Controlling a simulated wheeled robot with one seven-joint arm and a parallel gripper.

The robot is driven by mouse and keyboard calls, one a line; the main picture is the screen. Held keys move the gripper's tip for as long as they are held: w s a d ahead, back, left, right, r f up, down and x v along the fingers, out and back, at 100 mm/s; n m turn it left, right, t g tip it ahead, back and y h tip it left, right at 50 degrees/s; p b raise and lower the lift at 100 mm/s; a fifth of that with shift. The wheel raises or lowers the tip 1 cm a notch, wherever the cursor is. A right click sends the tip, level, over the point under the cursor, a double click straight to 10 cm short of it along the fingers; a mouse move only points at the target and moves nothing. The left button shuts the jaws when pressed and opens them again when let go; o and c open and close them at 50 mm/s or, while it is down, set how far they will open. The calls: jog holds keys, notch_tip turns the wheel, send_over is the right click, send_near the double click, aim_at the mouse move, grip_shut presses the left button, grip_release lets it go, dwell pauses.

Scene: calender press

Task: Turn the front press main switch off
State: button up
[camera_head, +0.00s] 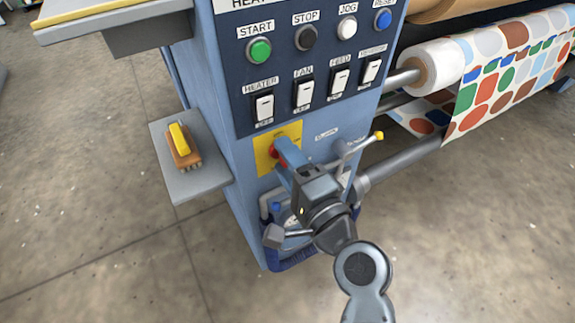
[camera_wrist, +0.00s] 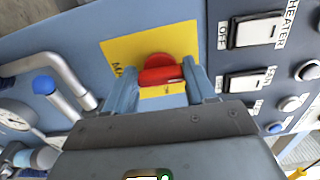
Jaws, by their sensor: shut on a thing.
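The main switch is a red rotary knob on a yellow plate on the front of the blue press cabinet. In the head view the red knob (camera_head: 275,153) is mostly hidden behind my gripper (camera_head: 283,158), and part of the yellow plate (camera_head: 262,160) shows. In the wrist view the red handle (camera_wrist: 160,75) lies roughly crosswise between the two blue fingers of my gripper (camera_wrist: 161,78). The gripper is shut on the handle, one finger at each end. The yellow plate (camera_wrist: 122,50) shows around it, with lettering partly hidden by a finger.
Above the switch are rocker switches such as the heater switch (camera_head: 264,106), and buttons including green START (camera_head: 259,50). A small shelf (camera_head: 200,181) with a brush (camera_head: 184,147) juts out left. A yellow-tipped lever (camera_head: 379,136) and pipes are close right. A gauge (camera_wrist: 15,115) shows lower left.

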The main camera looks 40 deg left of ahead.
jog(key=shift+n, duration=0.4)
jog(key=o, duration=1)
jog(key=shift+o, duration=0.2)
jog(key=v, duration=0.7)
jog(key=shift+s+d, duration=0.15)
jog(key=shift+d, duration=0.2)
